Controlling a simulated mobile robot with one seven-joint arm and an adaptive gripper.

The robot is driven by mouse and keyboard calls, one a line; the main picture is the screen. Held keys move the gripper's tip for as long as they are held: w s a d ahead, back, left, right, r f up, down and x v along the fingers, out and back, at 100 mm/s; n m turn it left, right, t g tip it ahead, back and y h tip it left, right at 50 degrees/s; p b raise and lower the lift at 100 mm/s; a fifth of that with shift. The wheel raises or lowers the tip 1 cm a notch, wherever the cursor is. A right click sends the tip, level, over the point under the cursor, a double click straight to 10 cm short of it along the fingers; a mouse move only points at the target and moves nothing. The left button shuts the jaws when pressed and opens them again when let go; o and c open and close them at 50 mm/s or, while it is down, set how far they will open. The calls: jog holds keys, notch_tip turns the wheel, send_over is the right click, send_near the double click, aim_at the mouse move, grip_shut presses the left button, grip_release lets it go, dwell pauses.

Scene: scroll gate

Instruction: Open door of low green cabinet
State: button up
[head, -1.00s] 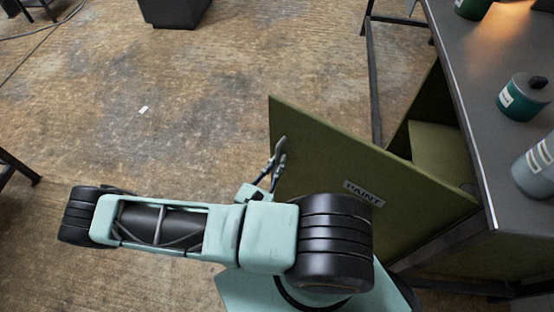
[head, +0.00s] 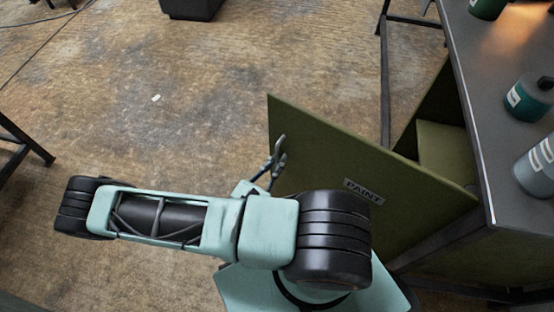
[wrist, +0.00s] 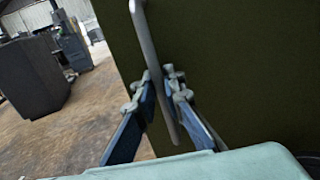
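The low green cabinet (head: 440,147) stands under the grey worktop at the right of the head view. Its green door (head: 330,163), labelled PAINT, stands swung well out from the front, and part of the interior shows. The metal bar handle (wrist: 147,40) is near the door's free edge in the wrist view. My gripper (wrist: 160,80) has its blue fingers on either side of the handle, close around it, and appears shut on it. In the head view my gripper (head: 273,161) is beside the door's outer face; my arm hides the door's lower part.
Bottles and a teal jar (head: 531,98) stand on the worktop (head: 465,50). A dark metal frame (head: 385,85) is behind the door. A dark bin (head: 190,8) is far off. The floor left of the door is largely clear.

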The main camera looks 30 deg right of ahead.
aim_at(284, 132)
jog(key=o, duration=0.3)
notch_tip(284, 132, up, 10)
jog(key=shift+r, duration=0.1)
dwell(0.6)
